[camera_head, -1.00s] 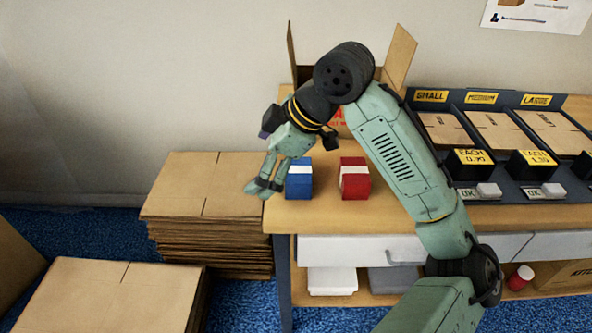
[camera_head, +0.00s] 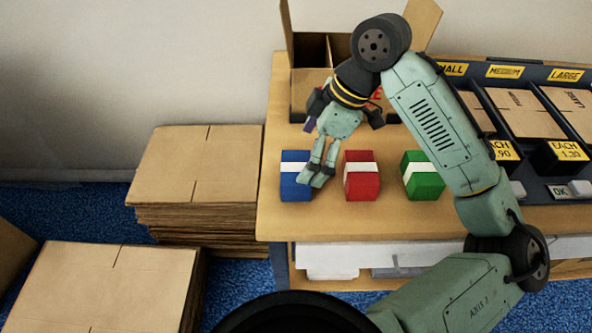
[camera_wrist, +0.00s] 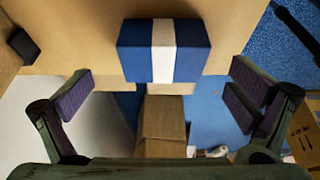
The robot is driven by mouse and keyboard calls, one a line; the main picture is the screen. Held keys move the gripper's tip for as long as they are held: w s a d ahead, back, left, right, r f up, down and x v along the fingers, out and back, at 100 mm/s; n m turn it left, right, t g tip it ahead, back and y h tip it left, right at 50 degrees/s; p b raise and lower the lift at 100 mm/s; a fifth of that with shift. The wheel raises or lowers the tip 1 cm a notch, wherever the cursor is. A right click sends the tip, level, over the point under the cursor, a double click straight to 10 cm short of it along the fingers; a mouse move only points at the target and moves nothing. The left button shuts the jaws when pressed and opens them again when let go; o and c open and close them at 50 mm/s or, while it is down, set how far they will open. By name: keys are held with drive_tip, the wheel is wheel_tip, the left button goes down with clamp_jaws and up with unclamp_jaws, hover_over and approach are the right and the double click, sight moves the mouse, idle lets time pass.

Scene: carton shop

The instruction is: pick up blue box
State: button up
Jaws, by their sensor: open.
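The blue box (camera_head: 296,184) has a white band across its middle and sits on the wooden table near its left front corner. It also shows in the wrist view (camera_wrist: 163,50), upper middle, ahead of the fingers and between their lines. My gripper (camera_head: 318,180) is in front of the box's right side in the head view and hides part of it. In the wrist view my gripper (camera_wrist: 160,92) has its fingers spread wide with nothing between them. I see no contact with the box.
A red box (camera_head: 362,181) stands close to the right of the blue one, and a green box (camera_head: 423,177) further right. An open carton (camera_head: 312,80) stands behind. Flat cardboard stacks (camera_head: 196,170) lie left of the table (camera_head: 330,222). Price-marked trays (camera_head: 530,112) fill the right side.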

sight(299, 167)
drive_tip(key=shift+s+p+x, duration=0.2)
drive_tip(key=shift+p+x, duration=0.25)
drive_tip(key=shift+x, duration=2.5)
drive_tip(key=shift+a+r, duration=0.1)
drive_tip(key=shift+a, duration=0.05)
drive_tip(key=shift+c, duration=0.6)
drive_tip(key=c, duration=1.1)
